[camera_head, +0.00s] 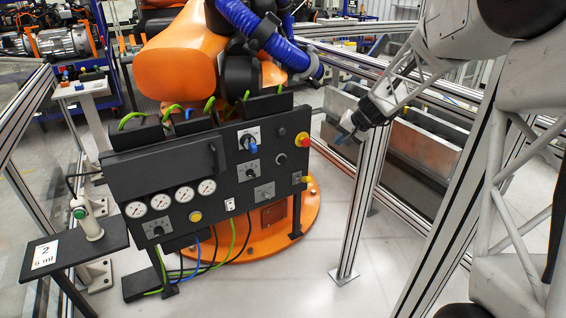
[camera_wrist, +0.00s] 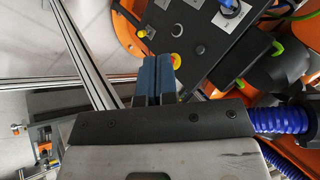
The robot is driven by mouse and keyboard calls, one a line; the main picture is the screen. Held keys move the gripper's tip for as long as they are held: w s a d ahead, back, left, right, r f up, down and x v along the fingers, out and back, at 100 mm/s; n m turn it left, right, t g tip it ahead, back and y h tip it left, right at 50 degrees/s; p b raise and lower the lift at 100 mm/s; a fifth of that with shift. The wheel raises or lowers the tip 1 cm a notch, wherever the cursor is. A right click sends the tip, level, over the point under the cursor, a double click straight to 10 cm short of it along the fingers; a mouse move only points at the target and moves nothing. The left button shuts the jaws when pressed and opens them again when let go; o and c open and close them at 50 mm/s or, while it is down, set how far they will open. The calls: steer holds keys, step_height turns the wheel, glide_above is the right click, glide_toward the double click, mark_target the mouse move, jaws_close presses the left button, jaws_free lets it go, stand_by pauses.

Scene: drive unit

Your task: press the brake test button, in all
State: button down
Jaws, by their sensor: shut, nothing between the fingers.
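The black control panel (camera_head: 225,180) stands in front of the orange robot. On it are a small yellow button (camera_head: 195,216), a red mushroom button on a yellow base (camera_head: 302,139), a white switch (camera_head: 229,205), several knobs and several gauges. The labels are too small to read, so I cannot tell which control is the brake test button. My gripper (camera_head: 345,137) is to the right of the panel, apart from it. In the wrist view its blue fingers (camera_wrist: 158,75) are together and empty, with the red button (camera_wrist: 177,58) partly showing beyond them.
A green-topped button (camera_head: 79,213) stands on a small shelf (camera_head: 75,254) at left. An aluminium post (camera_head: 362,205) rises near my gripper. Blue hoses (camera_head: 265,35) hang above the panel, and cables run below it.

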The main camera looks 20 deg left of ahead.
mark_target(282, 160)
steer(key=w+a+f, duration=0.6)
steer(key=w+f, duration=0.1)
steer(key=f, duration=0.4)
steer(key=w+a+f+m+y, duration=0.1)
steer(key=w+a+f, duration=0.6)
steer(key=f, duration=0.5)
steer(key=w+a+f+m+t+y, duration=0.1)
steer(key=w+a+f, duration=0.5)
steer(key=w+f, duration=0.3)
step_height(282, 160, down, 2)
steer(key=shift+w+a+f, duration=0.15)
steer(key=shift+w+a, duration=0.1)
steer(key=shift+a, duration=0.15)
steer(key=shift+w+a, duration=0.15)
steer(key=w+a, duration=0.6)
